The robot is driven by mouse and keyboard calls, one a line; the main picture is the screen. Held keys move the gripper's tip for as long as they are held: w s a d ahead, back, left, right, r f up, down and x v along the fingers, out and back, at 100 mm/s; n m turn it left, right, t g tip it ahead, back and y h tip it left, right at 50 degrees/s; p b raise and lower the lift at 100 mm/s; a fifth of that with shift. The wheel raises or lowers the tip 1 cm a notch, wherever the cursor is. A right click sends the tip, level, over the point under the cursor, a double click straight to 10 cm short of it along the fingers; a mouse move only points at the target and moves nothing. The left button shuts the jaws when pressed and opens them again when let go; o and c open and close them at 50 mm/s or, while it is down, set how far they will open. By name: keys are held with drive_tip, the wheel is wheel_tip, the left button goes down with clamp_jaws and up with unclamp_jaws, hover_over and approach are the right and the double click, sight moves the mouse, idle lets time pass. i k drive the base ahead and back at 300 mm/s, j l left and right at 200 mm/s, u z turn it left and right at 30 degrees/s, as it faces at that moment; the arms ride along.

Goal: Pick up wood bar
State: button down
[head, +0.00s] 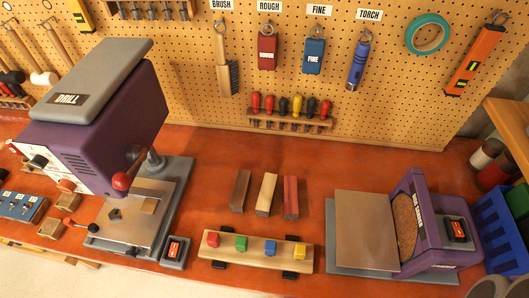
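Three short bars lie side by side on the red-brown bench top in the middle of the head view. The left one is a dark brown bar (240,191), the middle one is a pale wood bar (266,194), and the right one is a reddish bar (291,197). They lie apart with narrow gaps between them, their long sides running away from me. Nothing covers them. My gripper is not in the head view.
A board with coloured blocks (256,250) lies in front of the bars. A purple drill press (110,130) stands left, a sander (418,230) right. Behind is a pegboard (190,90) with hanging tools and a screwdriver rack (290,123). Bench behind the bars is clear.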

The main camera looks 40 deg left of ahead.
sight(237, 203)
drive_tip(key=u, duration=2.1)
drive_tip(key=k+z, duration=0.1)
drive_tip(key=z, duration=0.4)
drive_tip(key=l+z, duration=0.15)
drive_tip(key=z, duration=0.3)
drive_tip(key=k+l+z, duration=0.15)
drive_tip(key=z, duration=0.35)
drive_tip(key=u, duration=1.55)
drive_tip(key=i+j+z, duration=0.45)
drive_tip(key=j, duration=0.15)
